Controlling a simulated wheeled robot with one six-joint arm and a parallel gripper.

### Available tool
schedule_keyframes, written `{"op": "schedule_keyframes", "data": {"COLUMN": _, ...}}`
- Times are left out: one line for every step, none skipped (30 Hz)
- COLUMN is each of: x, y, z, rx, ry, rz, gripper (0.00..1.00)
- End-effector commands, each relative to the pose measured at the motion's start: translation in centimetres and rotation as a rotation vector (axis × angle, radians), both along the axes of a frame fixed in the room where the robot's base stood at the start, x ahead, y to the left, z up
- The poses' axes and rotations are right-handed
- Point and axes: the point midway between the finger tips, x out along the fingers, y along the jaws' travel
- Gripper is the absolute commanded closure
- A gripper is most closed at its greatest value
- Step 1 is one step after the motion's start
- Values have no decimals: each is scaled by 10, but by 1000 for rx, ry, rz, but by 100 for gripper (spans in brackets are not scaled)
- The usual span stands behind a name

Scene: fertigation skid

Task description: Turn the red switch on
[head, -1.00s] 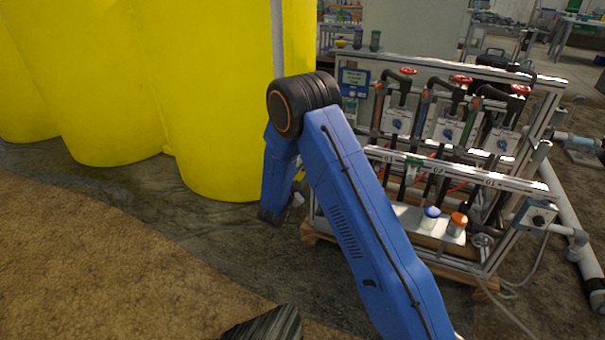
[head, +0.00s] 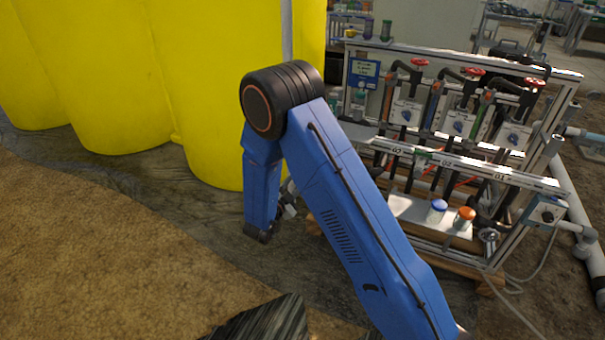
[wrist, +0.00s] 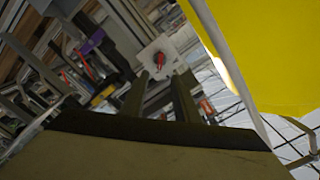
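The red switch (wrist: 158,63) shows in the wrist view as a small red handle on a pale square plate (wrist: 156,54). My gripper (wrist: 160,80) has two dark fingers, parted and empty, pointing toward the plate. The switch appears beyond the fingertips, roughly in line with the gap, with no visible contact. In the head view my gripper (head: 290,205) is mostly hidden behind my blue arm, low beside the skid's left end. I cannot make out the red switch in the head view.
The framed skid (head: 470,165) has red valve handwheels (head: 474,73), boxes with blue knobs, and bottles with blue (head: 438,205) and orange (head: 466,213) caps. Large yellow tanks (head: 200,90) stand left of my arm. Bare ground (head: 90,260) lies open at front left.

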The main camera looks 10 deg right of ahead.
Motion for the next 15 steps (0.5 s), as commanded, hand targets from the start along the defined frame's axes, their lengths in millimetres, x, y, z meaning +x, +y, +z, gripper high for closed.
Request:
{"op": "schedule_keyframes", "data": {"x": -8, "y": 7, "z": 0, "rx": 0, "ry": 0, "rz": 3, "gripper": 72}}
{"op": "schedule_keyframes", "data": {"x": -12, "y": 10, "z": 0, "rx": 0, "ry": 0, "rz": 3, "gripper": 72}}
{"op": "schedule_keyframes", "data": {"x": -17, "y": 13, "z": 0, "rx": -1, "ry": 0, "rz": 2, "gripper": 72}}
{"op": "schedule_keyframes", "data": {"x": -21, "y": 16, "z": 0, "rx": -1, "ry": 0, "rz": 2, "gripper": 72}}
{"op": "schedule_keyframes", "data": {"x": -24, "y": 18, "z": 0, "rx": 0, "ry": -1, "rz": 2, "gripper": 72}}
{"op": "schedule_keyframes", "data": {"x": -28, "y": 21, "z": 0, "rx": 0, "ry": -1, "rz": 2, "gripper": 72}}
{"op": "schedule_keyframes", "data": {"x": -30, "y": 22, "z": 0, "rx": 0, "ry": 0, "rz": 1, "gripper": 72}}
{"op": "schedule_keyframes", "data": {"x": -32, "y": 24, "z": 0, "rx": 0, "ry": -1, "rz": 1, "gripper": 72}}
{"op": "schedule_keyframes", "data": {"x": -35, "y": 26, "z": 0, "rx": 0, "ry": -1, "rz": 1, "gripper": 72}}
{"op": "schedule_keyframes", "data": {"x": -36, "y": 27, "z": 0, "rx": 0, "ry": -1, "rz": 1, "gripper": 72}}
{"op": "schedule_keyframes", "data": {"x": -37, "y": 28, "z": 0, "rx": 1, "ry": -1, "rz": 0, "gripper": 72}}
{"op": "schedule_keyframes", "data": {"x": -38, "y": 28, "z": 0, "rx": 1, "ry": -1, "rz": 0, "gripper": 72}}
{"op": "schedule_keyframes", "data": {"x": -39, "y": 29, "z": 0, "rx": 1, "ry": -1, "rz": 0, "gripper": 72}}
{"op": "schedule_keyframes", "data": {"x": -39, "y": 29, "z": 0, "rx": 1, "ry": -1, "rz": 0, "gripper": 72}}
{"op": "schedule_keyframes", "data": {"x": -40, "y": 29, "z": 0, "rx": 0, "ry": -1, "rz": -1, "gripper": 72}}
